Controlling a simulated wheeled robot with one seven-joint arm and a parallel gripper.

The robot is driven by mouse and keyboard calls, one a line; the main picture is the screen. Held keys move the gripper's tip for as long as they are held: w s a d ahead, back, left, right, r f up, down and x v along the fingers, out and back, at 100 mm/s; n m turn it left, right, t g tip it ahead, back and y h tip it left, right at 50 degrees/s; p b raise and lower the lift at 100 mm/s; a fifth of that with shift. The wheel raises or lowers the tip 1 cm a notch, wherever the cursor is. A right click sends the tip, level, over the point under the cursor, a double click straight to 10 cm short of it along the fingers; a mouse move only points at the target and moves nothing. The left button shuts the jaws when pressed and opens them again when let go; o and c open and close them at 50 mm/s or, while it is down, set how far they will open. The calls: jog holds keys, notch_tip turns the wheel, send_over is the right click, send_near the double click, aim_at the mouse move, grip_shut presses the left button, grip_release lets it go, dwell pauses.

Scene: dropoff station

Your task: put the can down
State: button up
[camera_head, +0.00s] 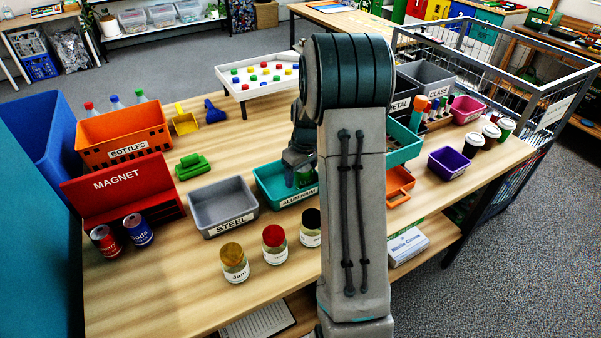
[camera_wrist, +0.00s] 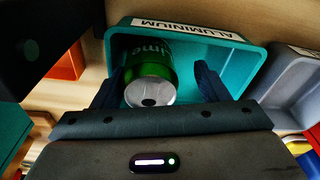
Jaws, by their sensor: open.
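A green can (camera_wrist: 150,70) marked "lime" lies in the teal bin labelled ALUMINIUM (camera_wrist: 240,55) in the wrist view, its silver end facing the camera. In the head view the ALUMINIUM bin (camera_head: 268,185) stands mid-table, and a bit of the green can (camera_head: 304,178) shows under my arm. My gripper (camera_wrist: 161,78) is open, with one finger on each side of the can, reaching down into the bin. I cannot tell whether the fingers touch the can. In the head view my gripper (camera_head: 300,163) is partly hidden behind my arm.
The grey STEEL bin (camera_head: 222,207) stands left of the ALUMINIUM bin. A red MAGNET box (camera_head: 120,190) has a red can (camera_head: 105,241) and a blue can (camera_head: 138,230) before it. Several jars, including one with a red lid (camera_head: 274,245), stand in front.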

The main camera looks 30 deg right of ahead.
jog(key=shift+d+r, duration=0.1)
jog(key=shift+r, duration=0.1)
notch_tip(320, 180, up, 12)
jog(key=s, duration=0.1)
jog(key=s+a+r+m, duration=0.1)
jog(key=s+a+r, duration=0.4)
jog(key=s+a, duration=0.6)
jog(key=s+a+f+m, duration=0.1)
jog(key=s+a, duration=0.2)
jog(key=s, duration=0.3)
jog(key=s+a+f+m+t, duration=0.1)
jog(key=s+a, duration=0.1)
jog(key=s, duration=0.5)
jog(key=shift+a+f+t, duration=0.3)
jog(key=shift+a+f, duration=0.1)
